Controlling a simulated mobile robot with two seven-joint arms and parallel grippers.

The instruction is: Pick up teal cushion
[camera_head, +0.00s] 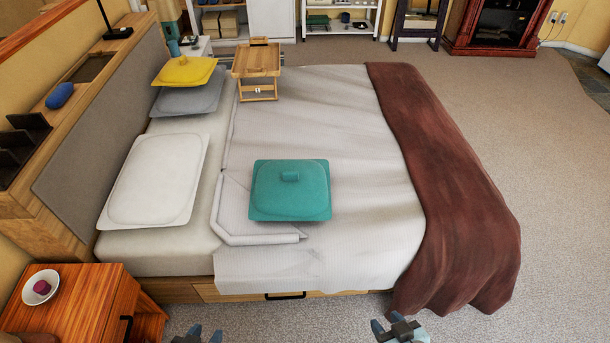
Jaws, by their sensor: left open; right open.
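The teal cushion (290,197) lies flat on the near half of the bed, on the light bedding. It is square, with a small raised tab on its top. My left gripper (200,337) shows at the bottom edge, in front of the bed, open and empty. My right gripper (398,329) shows at the bottom edge further right, also open and empty. Both are apart from the cushion, on the near side of the bed. Most of both arms is out of view.
The bed (330,262) has a brown throw (455,220) at its right end. A white pillow (155,178), a grey cushion (190,98), a yellow cushion (184,71) and a wooden tray table (257,62) lie on it. A nightstand (75,310) with a bowl stands near left. Carpet (555,235) is clear at right.

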